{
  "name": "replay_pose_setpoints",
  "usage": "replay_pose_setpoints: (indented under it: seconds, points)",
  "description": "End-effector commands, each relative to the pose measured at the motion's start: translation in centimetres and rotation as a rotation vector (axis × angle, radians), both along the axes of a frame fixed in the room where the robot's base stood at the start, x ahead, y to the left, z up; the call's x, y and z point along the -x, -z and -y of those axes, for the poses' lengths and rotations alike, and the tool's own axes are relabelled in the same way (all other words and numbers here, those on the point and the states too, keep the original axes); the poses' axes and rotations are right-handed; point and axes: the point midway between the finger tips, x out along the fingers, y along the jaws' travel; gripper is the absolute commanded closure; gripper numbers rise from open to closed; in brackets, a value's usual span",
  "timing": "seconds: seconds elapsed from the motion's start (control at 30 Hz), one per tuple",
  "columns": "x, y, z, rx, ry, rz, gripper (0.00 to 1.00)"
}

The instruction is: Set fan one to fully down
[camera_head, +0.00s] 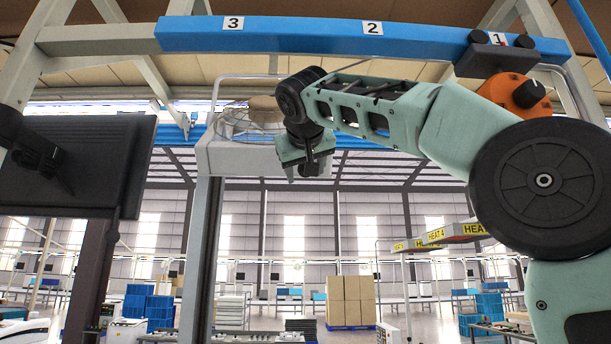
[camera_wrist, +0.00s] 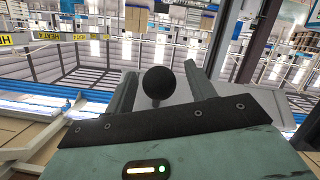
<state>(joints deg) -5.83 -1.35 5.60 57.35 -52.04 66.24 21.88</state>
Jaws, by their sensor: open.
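A fan with a wire guard (camera_head: 250,118) shows in the head view, left of my gripper. A light grey box (camera_head: 232,158) lies just below it. My gripper (camera_head: 308,168) is open, at the right end of this box. In the wrist view, a black ball knob (camera_wrist: 160,83) on a short stalk appears between the two spread fingers of my gripper (camera_wrist: 161,70), with gaps on both sides. A grey panel (camera_wrist: 245,97) is behind it. The knob cannot be made out in the head view. No fan number is readable on the box.
A blue beam (camera_head: 300,39) with labels 3, 2 and 1 crosses the top. A dark monitor (camera_head: 75,165) and a grey post (camera_head: 201,250) stand at left.

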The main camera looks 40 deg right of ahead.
Motion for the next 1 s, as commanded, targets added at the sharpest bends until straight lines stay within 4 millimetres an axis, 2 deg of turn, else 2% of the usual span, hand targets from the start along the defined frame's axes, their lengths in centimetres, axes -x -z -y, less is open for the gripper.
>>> replay_pose_setpoints:
  seconds: [0.2,0.4,1.0]
  points:
    - [2.9,-0.7,-2.2,-0.001,-0.004,0.002,0.45]
    - [4.4,-1.3,-3.3,-0.001,-0.002,0.001,0.45]
    - [4.6,-1.3,-3.4,-0.001,-0.001,-0.001,0.45]
